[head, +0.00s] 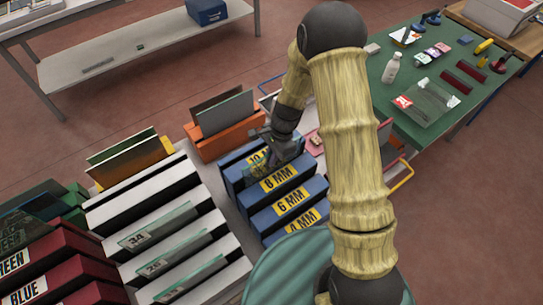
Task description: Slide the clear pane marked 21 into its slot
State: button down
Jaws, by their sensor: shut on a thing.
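My gripper (268,148) is over the back of the blue rack (262,204), which has yellow labels 10, 8 MM, 6 MM and 4 MM. It is shut on a clear glass pane (257,168) that shows only in part beside the 10 and 8 MM labels. Its mark cannot be read, and my gripper and the rack hide part of it. I cannot tell whether it is inside a slot. A white slotted rack (128,208) stands to the left. It holds clear panes marked 34 (150,232) and 26 (172,258), and a lower pane (192,280) with an unclear mark.
Orange (230,140) and yellow (132,176) holders with upright panes stand behind the racks. Dark red racks (60,262) are at the left. A green table (392,86) with a bottle (391,68) and small tools is at right. My arm covers the centre right.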

jog(key=shift+f, duration=0.2)
jog(key=c, duration=1.5)
grip_release()
jog(key=shift+f, duration=0.1)
jog(key=b+v, duration=0.3)
jog(key=v, duration=1.4)
jog(key=shift+r, duration=0.3)
jog(key=s+d+n+t+h, duration=0.1)
jog(key=s+d+n, duration=0.2)
jog(key=s, duration=0.1)
jog(key=s+d+n+t+h, duration=0.1)
jog(key=s+d+n, duration=0.2)
jog(key=s+n, duration=0.1)
jog(key=s+d+n+t, duration=0.2)
jog(key=s+d+n, duration=0.2)
jog(key=s, duration=0.2)
jog(key=shift+s+h, duration=0.2)
jog(key=shift+h, duration=0.2)
